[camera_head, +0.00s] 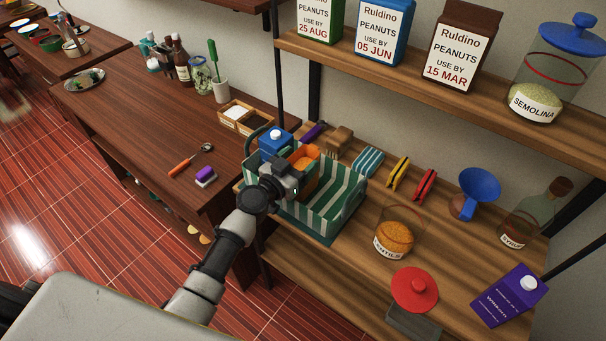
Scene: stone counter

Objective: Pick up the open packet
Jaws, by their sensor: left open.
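Three Ruldino peanut packets stand on the upper shelf: a green one (320,20), a blue one (383,32) and a brown one (461,47). The tops of the green and blue ones are at or beyond the picture's edge. I cannot tell which packet is open. A green-and-white striped basket (322,214) on the lower shelf holds a blue carton with a white cap (274,142) and an orange container (303,171). My left gripper (291,187) is open over the basket's left part, close to the orange container, which it partly hides. My right gripper is out of view.
A semolina jar (551,75) stands above. The dark wooden table (140,120) is mostly clear in front.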

